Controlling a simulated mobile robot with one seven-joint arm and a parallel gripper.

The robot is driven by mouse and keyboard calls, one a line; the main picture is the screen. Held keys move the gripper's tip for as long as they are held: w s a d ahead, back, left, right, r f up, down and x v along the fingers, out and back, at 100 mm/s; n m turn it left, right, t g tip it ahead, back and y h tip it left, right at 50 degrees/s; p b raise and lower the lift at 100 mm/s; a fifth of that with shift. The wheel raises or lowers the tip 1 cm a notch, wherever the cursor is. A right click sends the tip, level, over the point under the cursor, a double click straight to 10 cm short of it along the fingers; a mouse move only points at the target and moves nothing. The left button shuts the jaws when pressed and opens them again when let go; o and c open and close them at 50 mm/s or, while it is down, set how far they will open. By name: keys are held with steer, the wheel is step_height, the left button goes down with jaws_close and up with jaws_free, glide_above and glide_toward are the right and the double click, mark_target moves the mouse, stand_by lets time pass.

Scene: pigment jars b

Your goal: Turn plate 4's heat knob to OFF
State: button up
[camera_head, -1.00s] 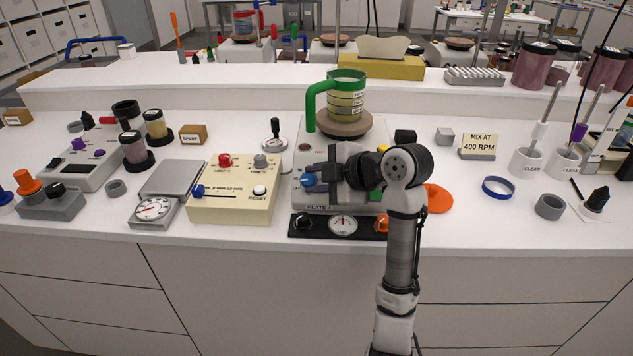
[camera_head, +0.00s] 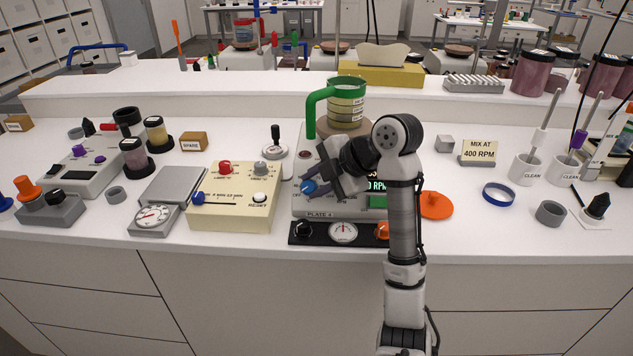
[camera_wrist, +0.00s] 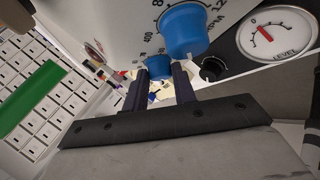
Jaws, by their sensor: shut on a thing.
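Plate 4 (camera_head: 322,208) is a light hotplate near the front of the bench, with its name on the front edge. A blue knob (camera_head: 309,187) sits at its left front, and my gripper (camera_head: 318,187) is shut on it, tilted down to the left. In the wrist view this blue knob (camera_wrist: 158,66) shows between the two dark fingers (camera_wrist: 159,88). A second, nearer blue knob (camera_wrist: 184,32), on an RPM dial, stands beside the fingers; my gripper hides it in the head view. The gripped knob's pointer and OFF mark cannot be read.
A green-handled beaker (camera_head: 345,100) stands on the plate's round top. A black panel (camera_head: 322,238) with a level gauge (camera_head: 343,231) lies in front. A cream box (camera_head: 235,208) stands to the left.

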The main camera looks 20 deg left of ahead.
steer(key=o, duration=1)
steer(key=shift+a, duration=0.1)
steer(key=b+v, duration=0.1)
steer(key=v, duration=1.3)
steer(key=shift+f, duration=0.15)
